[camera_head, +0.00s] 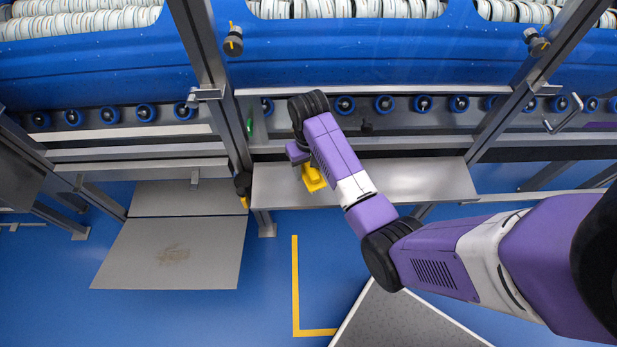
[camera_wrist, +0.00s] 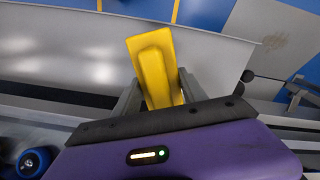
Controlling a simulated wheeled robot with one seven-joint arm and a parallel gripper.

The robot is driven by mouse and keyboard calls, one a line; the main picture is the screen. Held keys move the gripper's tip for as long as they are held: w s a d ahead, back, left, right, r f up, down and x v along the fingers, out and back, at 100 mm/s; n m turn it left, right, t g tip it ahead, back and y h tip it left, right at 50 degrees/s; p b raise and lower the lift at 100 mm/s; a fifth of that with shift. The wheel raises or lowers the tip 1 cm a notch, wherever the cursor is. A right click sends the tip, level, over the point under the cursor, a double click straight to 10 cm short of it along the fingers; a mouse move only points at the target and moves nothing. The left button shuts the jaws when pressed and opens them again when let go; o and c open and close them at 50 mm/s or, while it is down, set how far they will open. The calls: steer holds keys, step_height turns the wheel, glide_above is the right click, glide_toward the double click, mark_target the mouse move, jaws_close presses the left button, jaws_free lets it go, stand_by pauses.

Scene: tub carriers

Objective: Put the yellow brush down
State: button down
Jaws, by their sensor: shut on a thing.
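The yellow brush (camera_wrist: 151,62) is between the two grey fingers of my gripper (camera_wrist: 158,90) in the wrist view. In the head view the brush (camera_head: 313,180) shows just below the end of my purple arm, over a grey metal shelf (camera_head: 420,180). My gripper (camera_head: 303,160) is shut on the brush and partly hidden by the arm. The shelf also fills much of the wrist view (camera_wrist: 80,55) behind the brush. I cannot tell whether the brush touches the shelf.
Blue rollers (camera_head: 384,104) line the rail behind the shelf. Steel posts (camera_head: 212,85) stand left and right of it. The shelf's right part is bare. A grey plate (camera_head: 170,255) lies on the blue floor at left, near yellow floor tape (camera_head: 295,290).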

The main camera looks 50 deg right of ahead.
mark_target(308, 164)
steer(key=shift+f, duration=2.6)
steer(key=shift+f, duration=0.1)
steer(key=c, duration=0.6)
jaws_free()
steer(key=shift+c, duration=0.2)
step_height(308, 164, up, 12)
steer(key=shift+r, duration=0.15)
